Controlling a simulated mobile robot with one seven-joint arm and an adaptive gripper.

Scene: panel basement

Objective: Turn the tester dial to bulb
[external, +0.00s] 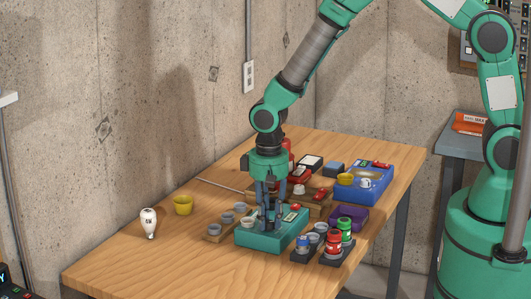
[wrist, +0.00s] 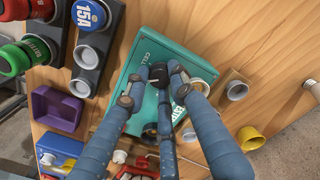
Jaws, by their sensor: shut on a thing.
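The tester is a teal box (external: 258,240) on the wooden table, under my arm in the external view. In the wrist view its teal top (wrist: 125,68) carries a white "CELL" label and another label partly covered by a finger. My gripper (external: 270,222) points straight down onto the tester's top. In the wrist view my gripper's fingers (wrist: 160,80) are closed around a dark dial (wrist: 158,72). The fingers hide much of the dial, and I cannot tell which label it points to. A white light bulb (external: 148,222) stands on the table at the left.
A yellow cup (external: 183,205) is near the bulb. A wooden holder with grey cups (external: 212,231) is left of the tester. Dark holders with red and green cells (external: 334,243), a purple tray (external: 350,213) and a blue box (external: 372,190) crowd its right. The table's front left is clear.

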